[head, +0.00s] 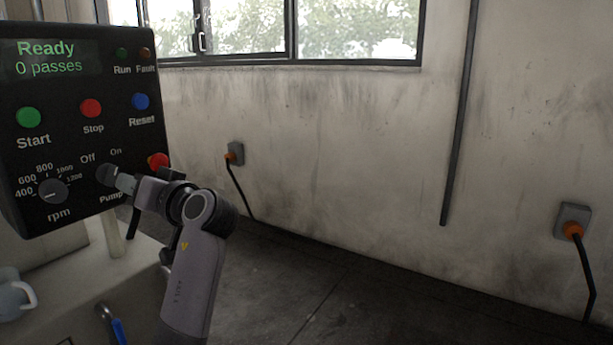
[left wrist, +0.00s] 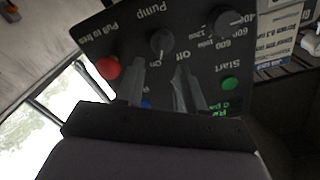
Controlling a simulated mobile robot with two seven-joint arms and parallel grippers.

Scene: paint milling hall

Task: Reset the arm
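The dark control panel (head: 70,130) is at the left in the head view; its display reads "Ready" and "0 passes". It carries green Start, red Stop and blue Reset (head: 140,101) buttons, an rpm dial (head: 53,191) and a Pump knob (head: 106,174). My left gripper (head: 122,184) is in front of the panel's lower right, close to the Pump knob. In the left wrist view my left gripper (left wrist: 160,68) has its two fingers apart, with the Pump knob (left wrist: 162,43) just beyond the gap; I cannot tell if they touch. My right gripper is not in view.
A red knob (head: 158,161) sits at the panel's right edge. Below are a pale mug (head: 10,299) and a blue-handled tool (head: 118,331). Two wall sockets (head: 236,153) (head: 572,220) have orange plugs and cables. The floor to the right is clear.

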